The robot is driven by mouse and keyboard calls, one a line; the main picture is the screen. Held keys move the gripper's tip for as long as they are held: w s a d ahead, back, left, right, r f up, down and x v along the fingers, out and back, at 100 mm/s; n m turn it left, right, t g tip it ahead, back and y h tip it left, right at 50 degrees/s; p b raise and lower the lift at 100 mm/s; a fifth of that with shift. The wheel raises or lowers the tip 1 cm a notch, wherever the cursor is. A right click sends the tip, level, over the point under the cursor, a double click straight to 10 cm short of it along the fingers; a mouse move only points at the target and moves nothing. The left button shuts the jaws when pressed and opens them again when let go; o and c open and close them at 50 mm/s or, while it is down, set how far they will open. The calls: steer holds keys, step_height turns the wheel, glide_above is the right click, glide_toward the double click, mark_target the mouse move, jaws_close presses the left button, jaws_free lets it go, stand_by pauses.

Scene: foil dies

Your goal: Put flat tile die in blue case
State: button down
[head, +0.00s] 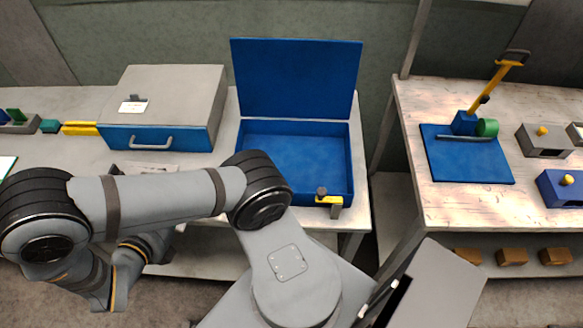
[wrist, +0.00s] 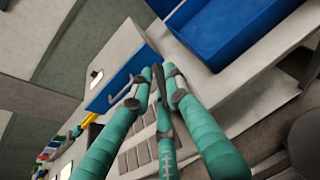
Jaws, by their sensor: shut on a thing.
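The blue case (head: 297,119) stands open at the centre of the head view, its lid raised at the back and its blue tray empty where I can see it. Part of it also shows at the upper right of the wrist view (wrist: 222,28). My gripper (wrist: 158,78) has teal fingers with grey tips, shut on a thin dark grey piece (wrist: 158,72). This looks like the flat tile die seen edge-on; its face is hidden. The gripper is left of the case, apart from it. In the head view my arm hides it.
A grey cabinet with a blue drawer (head: 160,139) stands left of the case. A yellow latch (head: 330,199) is on the case's front edge. A right-hand table holds a blue press (head: 465,155) with a yellow lever. A gap separates the tables.

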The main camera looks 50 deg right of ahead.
steer(key=d+m+g+h+b, duration=0.1)
steer(key=d+m+g+b, duration=0.2)
steer(key=d+m+g, duration=0.95)
steer(key=s+d+f+m+g+y+b, duration=0.1)
steer(key=s+d+m+g+y+b, duration=0.15)
steer(key=s+d+g+y, duration=0.75)
steer(key=d+f+t+h, duration=0.1)
steer(key=f, duration=0.2)
steer(key=s+d+f+t+h+p, duration=0.1)
steer(key=d+f+t, duration=0.1)
steer(key=f, duration=0.1)
steer(key=s+d+f+t+h, duration=0.1)
steer(key=d+f, duration=0.1)
steer(key=f, duration=0.1)
steer(key=shift+d+f+h, duration=0.15)
steer(key=shift+f+h, duration=0.15)
steer(key=shift+f, duration=0.1)
steer(key=shift+f, duration=0.15)
steer(key=c, duration=1.7)
jaws_free()
